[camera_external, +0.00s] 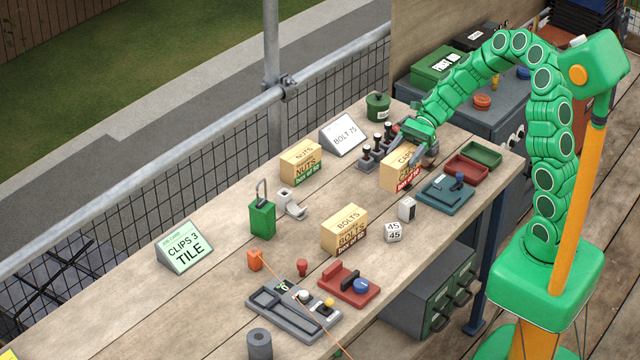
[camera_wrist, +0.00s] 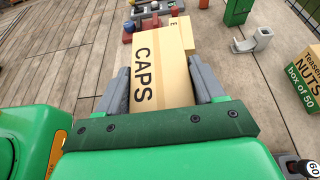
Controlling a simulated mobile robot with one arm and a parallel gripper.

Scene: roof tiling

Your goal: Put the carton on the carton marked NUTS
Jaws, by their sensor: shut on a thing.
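A tan carton marked CAPS (camera_external: 401,170) is between the fingers of my gripper (camera_external: 424,152) at the right of the bench. In the wrist view the CAPS carton (camera_wrist: 160,68) sits between the two grey fingers of my gripper (camera_wrist: 163,88), which are shut on it. I cannot tell whether its underside touches the bench. The carton marked NUTS (camera_external: 301,163) stands upright on the bench to the left of my gripper, its top bare. It also shows at the right edge of the wrist view (camera_wrist: 304,85). The carton marked BOLTS (camera_external: 345,230) stands nearer the front.
A grey rack with black-topped pegs (camera_external: 376,148) and a BOLT 75 sign (camera_external: 345,134) stand behind, between the NUTS carton and my gripper. Red (camera_external: 466,168) and teal (camera_external: 445,194) trays lie right.

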